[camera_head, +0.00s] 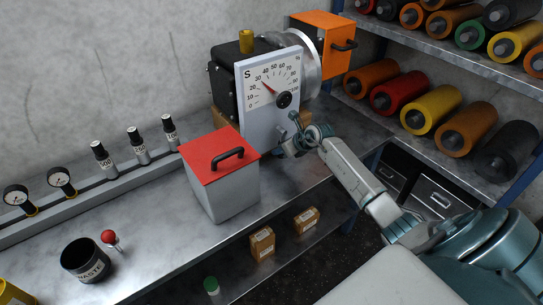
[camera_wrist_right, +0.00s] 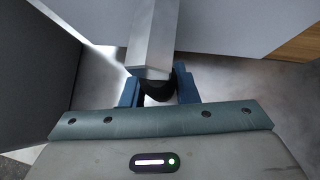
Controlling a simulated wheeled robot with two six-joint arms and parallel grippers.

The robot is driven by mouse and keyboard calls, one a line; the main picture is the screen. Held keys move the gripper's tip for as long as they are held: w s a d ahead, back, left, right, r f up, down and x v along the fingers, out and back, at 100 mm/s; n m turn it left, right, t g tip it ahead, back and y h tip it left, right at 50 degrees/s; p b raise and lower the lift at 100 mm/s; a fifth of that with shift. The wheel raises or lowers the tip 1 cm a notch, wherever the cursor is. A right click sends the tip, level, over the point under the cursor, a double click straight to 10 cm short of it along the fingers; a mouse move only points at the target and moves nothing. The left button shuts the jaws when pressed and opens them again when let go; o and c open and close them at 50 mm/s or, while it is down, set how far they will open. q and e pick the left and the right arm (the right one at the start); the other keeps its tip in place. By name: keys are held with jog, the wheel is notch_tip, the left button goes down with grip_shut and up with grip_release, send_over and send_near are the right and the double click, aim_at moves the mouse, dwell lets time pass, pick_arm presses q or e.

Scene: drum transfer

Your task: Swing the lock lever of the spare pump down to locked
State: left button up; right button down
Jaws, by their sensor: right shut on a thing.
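The spare pump (camera_head: 229,85) stands at the back of the bench, with a white dial plate (camera_head: 272,72) marked S. The dial's red needle points between 30 and 40, and a black knob sits on the plate. My right gripper (camera_head: 292,141) is at the lower part of the plate. In the right wrist view its blue fingers (camera_wrist_right: 160,94) are shut on the black end of a grey metal bar, the lock lever (camera_wrist_right: 152,45). In the head view the gripper largely hides the lever, so its angle is unclear. My left gripper is out of view.
A grey box with a red lid (camera_head: 218,157) stands close in front of the pump. An orange box (camera_head: 323,40) is behind it. Shelves with coloured drums (camera_head: 434,108) are at right. A waste cup (camera_head: 85,260) and red-knobbed lever (camera_head: 109,238) are at the bench's left.

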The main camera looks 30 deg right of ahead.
jog(key=shift+d+h, duration=0.25)
jog(key=shift+h, duration=0.05)
dwell(0.4)
jog(key=c, duration=1.1)
grip_release()
jog(key=shift+s+d+r+b, duration=0.15)
jog(key=shift+s+r+b, duration=0.15)
jog(key=shift+s+b, duration=0.1)
jog(key=shift+b+v, duration=1.05)
jog(key=shift+v, duration=3.9)
jog(key=shift+w, duration=0.1)
